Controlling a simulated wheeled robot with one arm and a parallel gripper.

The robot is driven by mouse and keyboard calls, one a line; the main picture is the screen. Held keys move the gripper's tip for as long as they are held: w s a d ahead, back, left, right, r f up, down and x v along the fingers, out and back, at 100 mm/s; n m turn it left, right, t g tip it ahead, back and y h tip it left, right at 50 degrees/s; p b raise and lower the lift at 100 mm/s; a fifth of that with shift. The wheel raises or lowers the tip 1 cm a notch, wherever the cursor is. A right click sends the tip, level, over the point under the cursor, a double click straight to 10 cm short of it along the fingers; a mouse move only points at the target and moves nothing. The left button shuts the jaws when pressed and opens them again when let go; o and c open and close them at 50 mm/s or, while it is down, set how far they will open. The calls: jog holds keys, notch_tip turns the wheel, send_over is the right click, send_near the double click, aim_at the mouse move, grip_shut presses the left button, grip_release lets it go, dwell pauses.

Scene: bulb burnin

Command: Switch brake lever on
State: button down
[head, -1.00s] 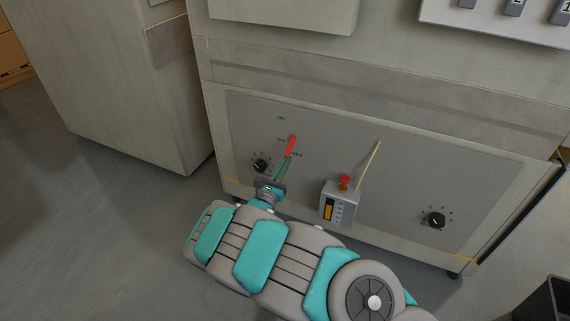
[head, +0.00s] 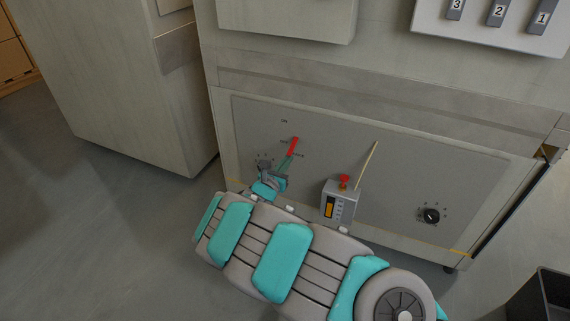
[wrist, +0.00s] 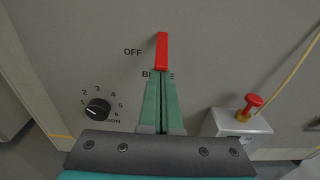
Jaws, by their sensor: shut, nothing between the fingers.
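The brake lever (head: 294,145) is a red handle on the grey front panel (head: 330,157). In the wrist view the red lever (wrist: 161,51) stands upright, with "OFF" printed to its left and a partly covered brake label below it. My gripper (wrist: 160,74) has its green fingers shut together with nothing between them. The fingertips are at the lower end of the lever; I cannot tell whether they touch it. In the head view my gripper (head: 290,157) reaches the lever from below. A small "ON" mark shows above and left of the lever.
A black dial (wrist: 97,109) sits left of my fingers. A grey box with a red knob (wrist: 254,101) stands to the right, with a thin yellow rod (head: 368,165) beside it. Another dial (head: 431,215) is at the panel's right. A dark bin (head: 545,298) stands lower right.

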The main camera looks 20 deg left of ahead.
jog(key=shift+s+r+g+p, duration=0.2)
jog(key=shift+r+g+p, duration=0.6)
jog(key=shift+r+p, duration=0.35)
jog(key=shift+s+r+g+p, duration=0.1)
jog(key=shift+r+g+p, duration=0.45)
jog(key=shift+g+p, duration=0.35)
jog(key=shift+r+p, duration=0.75)
jog(key=shift+p, duration=0.25)
jog(key=shift+r, duration=0.15)
jog(key=shift+r+p, duration=0.6)
jog(key=shift+r, duration=0.05)
jog(key=b, duration=0.1)
send_near(290, 151)
jog(key=s+r, duration=0.1)
jog(key=r, duration=0.2)
jog(key=s+r, duration=0.1)
jog(key=r, duration=0.1)
jog(key=shift+s, duration=0.3)
